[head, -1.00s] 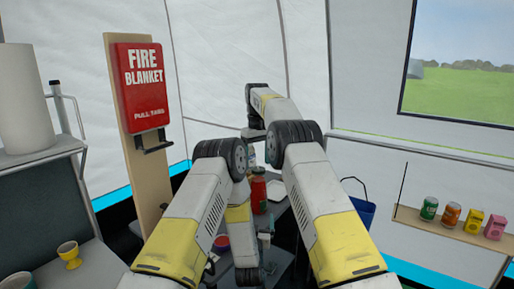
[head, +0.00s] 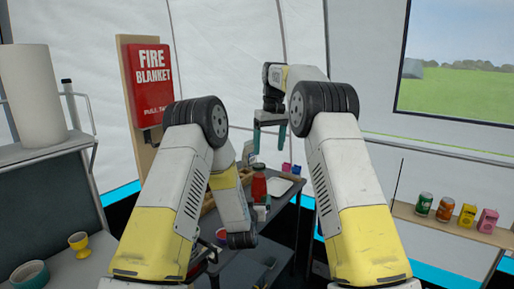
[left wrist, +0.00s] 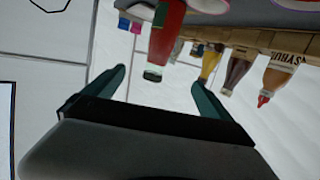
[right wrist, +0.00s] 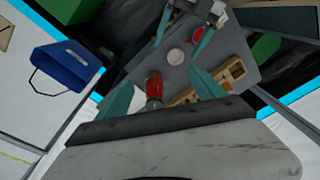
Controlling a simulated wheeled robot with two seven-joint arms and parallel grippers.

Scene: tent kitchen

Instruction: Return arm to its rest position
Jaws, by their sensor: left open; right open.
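My right gripper (head: 270,138) hangs in the head view above the dark table (head: 285,215), its teal fingers apart and pointing down with nothing between them. In the right wrist view my right gripper (right wrist: 160,88) is open above a red bottle (right wrist: 153,86), apart from it. My left arm bends down at the elbow, and its gripper is low and mostly hidden in the head view. In the left wrist view my left gripper (left wrist: 158,88) is open and empty. The red bottle (left wrist: 167,35) shows beyond its fingers, and the picture looks upside down.
Several sauce bottles (left wrist: 240,68) stand by a wooden crate (left wrist: 262,38) on the table. A blue bin (right wrist: 68,67) stands beside it. A shelf (head: 450,228) with cans is at right. A counter (head: 75,272) with cups and a fire blanket (head: 150,80) are at left.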

